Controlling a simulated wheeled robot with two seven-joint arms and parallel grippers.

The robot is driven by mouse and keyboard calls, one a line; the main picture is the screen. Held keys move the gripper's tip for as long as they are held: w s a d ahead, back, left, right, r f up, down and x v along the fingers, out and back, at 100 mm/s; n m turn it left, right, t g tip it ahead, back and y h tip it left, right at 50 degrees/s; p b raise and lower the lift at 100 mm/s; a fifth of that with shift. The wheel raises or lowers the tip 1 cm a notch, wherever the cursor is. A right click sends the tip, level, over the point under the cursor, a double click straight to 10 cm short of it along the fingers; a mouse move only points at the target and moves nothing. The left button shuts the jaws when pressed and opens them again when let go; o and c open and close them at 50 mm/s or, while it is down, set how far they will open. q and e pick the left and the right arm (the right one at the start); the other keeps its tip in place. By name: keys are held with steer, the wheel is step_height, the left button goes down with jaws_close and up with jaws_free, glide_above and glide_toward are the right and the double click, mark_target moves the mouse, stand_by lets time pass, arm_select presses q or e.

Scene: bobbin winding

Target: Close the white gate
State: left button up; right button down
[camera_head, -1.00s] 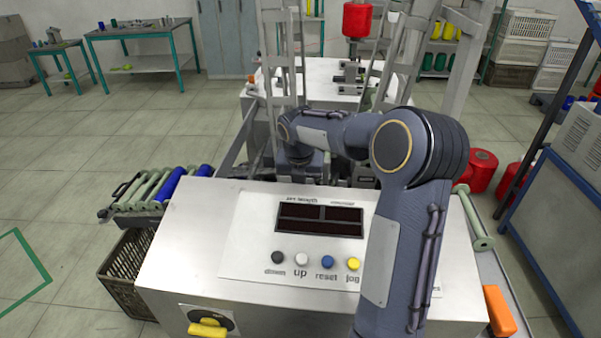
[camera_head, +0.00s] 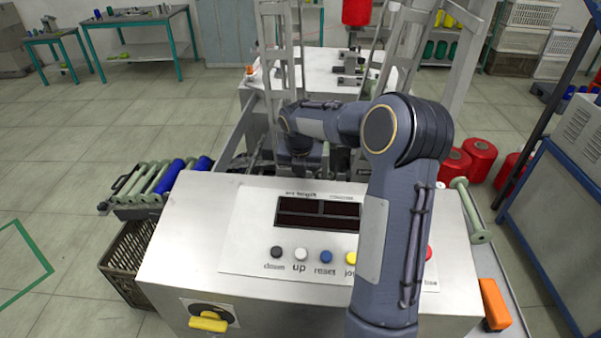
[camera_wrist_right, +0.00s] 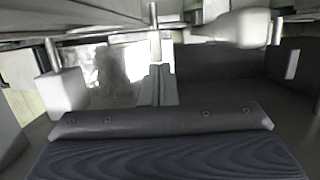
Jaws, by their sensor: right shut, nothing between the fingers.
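I cannot pick out the white gate with certainty. Tall pale metal frames (camera_head: 278,75) stand behind the grey console (camera_head: 190,235) in the head view. My right arm reaches over the console, and its gripper (camera_head: 300,166) is low among the machine parts behind it, largely hidden by the wrist and console. In the right wrist view, the shut fingers (camera_wrist_right: 156,88) appear as a narrow grey piece with nothing held. A white block (camera_wrist_right: 63,91) is to their left and a pale rounded part (camera_wrist_right: 236,29) is above right. My left gripper is out of view.
The console carries a dark display (camera_head: 318,213), several coloured buttons and a yellow switch (camera_head: 208,322). A rack of green and blue rollers (camera_head: 160,182) stands at left above a brown crate (camera_head: 128,262). Red spools (camera_head: 480,160) and a blue-framed table (camera_head: 560,235) are at right.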

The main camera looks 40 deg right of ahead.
steer(key=v, duration=0.8)
stand_by(0.5)
